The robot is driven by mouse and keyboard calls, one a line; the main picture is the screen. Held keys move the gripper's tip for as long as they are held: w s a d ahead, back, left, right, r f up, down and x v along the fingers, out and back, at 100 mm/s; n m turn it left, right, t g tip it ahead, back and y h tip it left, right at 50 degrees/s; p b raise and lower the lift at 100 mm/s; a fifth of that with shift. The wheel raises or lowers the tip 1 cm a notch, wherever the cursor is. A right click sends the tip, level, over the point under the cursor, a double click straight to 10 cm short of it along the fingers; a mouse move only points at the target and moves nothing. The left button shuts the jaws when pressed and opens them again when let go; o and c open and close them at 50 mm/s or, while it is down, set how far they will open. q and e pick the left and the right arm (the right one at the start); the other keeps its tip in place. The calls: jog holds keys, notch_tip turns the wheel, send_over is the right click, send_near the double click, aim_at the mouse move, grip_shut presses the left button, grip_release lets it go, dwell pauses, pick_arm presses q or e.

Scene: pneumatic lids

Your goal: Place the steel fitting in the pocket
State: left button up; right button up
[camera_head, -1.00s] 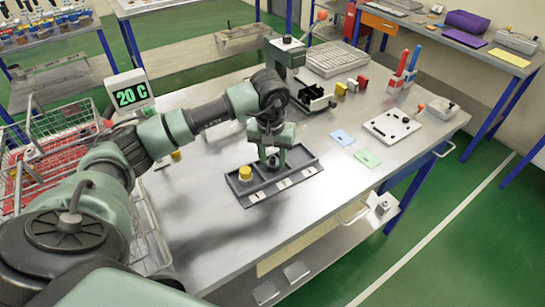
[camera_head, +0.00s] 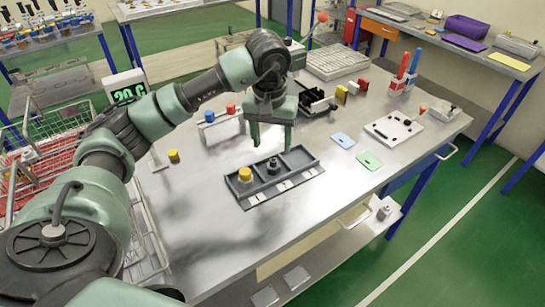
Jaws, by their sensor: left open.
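The dark grey tray (camera_head: 262,196) lies on the steel table with three pockets in a row and pale labels along its front edge. The steel fitting (camera_head: 273,165), a small dark metal piece, stands in the middle pocket. A yellow-topped piece (camera_head: 245,175) is in the left pocket. The right pocket is empty. My left gripper (camera_head: 272,146) is above the middle pocket, fingers pointing down and spread apart, clear of the fitting and empty. My right gripper is not in view.
A small rack with red and blue pieces (camera_head: 230,109) stands behind the tray at left, and a loose yellow piece (camera_head: 174,156) is left of it. A black holder (camera_head: 316,103) is behind the tray. Blue (camera_head: 342,140) and green (camera_head: 369,160) plates lie to the right.

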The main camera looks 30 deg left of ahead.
pick_arm(q)
jog(key=shift+s+d+r, duration=0.1)
jog(key=shift+s+r, duration=0.05)
jog(key=shift+r, duration=0.9)
jog(key=shift+s+r, duration=0.1)
jog(key=shift+r, duration=0.9)
